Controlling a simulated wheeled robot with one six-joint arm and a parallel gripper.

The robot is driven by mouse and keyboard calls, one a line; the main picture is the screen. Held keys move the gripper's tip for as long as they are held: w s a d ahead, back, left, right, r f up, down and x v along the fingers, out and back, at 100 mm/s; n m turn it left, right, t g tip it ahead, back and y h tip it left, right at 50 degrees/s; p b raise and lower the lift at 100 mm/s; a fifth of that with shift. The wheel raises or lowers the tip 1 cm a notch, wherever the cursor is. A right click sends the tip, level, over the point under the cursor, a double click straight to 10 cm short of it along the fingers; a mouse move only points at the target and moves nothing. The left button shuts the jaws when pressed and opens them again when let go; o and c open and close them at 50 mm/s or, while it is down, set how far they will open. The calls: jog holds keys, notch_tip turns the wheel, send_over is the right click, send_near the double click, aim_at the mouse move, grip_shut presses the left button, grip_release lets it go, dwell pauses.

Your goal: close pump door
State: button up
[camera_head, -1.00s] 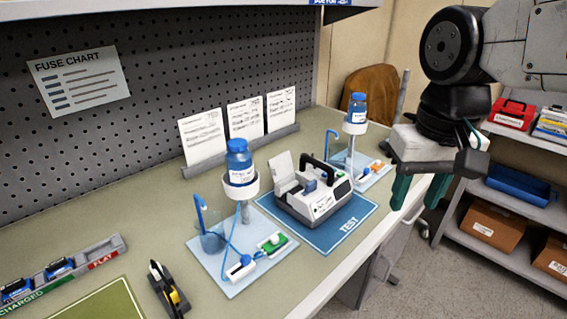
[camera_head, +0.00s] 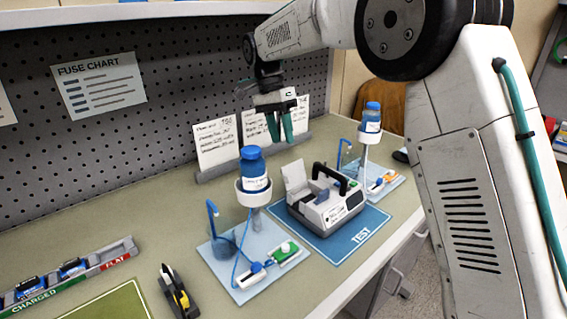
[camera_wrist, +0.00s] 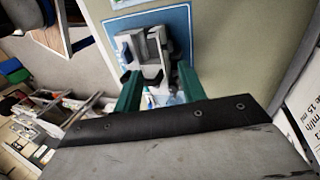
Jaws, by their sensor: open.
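The white and grey pump (camera_head: 328,209) stands on the blue TEST mat (camera_head: 352,240), with a black handle over its top. Its pale door panel (camera_head: 295,178) stands up open at the pump's left side. My gripper (camera_head: 281,139) hangs with green fingers pointing down, above and behind the pump, apart from the door. It is open and empty. In the wrist view the pump (camera_wrist: 147,55) shows between and beyond the fingers, on its blue mat (camera_wrist: 182,22). The door cannot be told apart clearly there.
A bottle stand (camera_head: 254,178) with blue tubing is left of the pump; another (camera_head: 370,125) is behind right. Cards (camera_head: 216,143) lean on a ledge under the pegboard. A fuse tray (camera_head: 72,272) and a black and yellow tool (camera_head: 178,292) lie at left.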

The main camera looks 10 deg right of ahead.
aim_at(292, 174)
jog(key=x, duration=0.5)
jog(key=w+a+x, duration=0.1)
jog(key=x, duration=0.2)
jog(key=shift+f, duration=0.45)
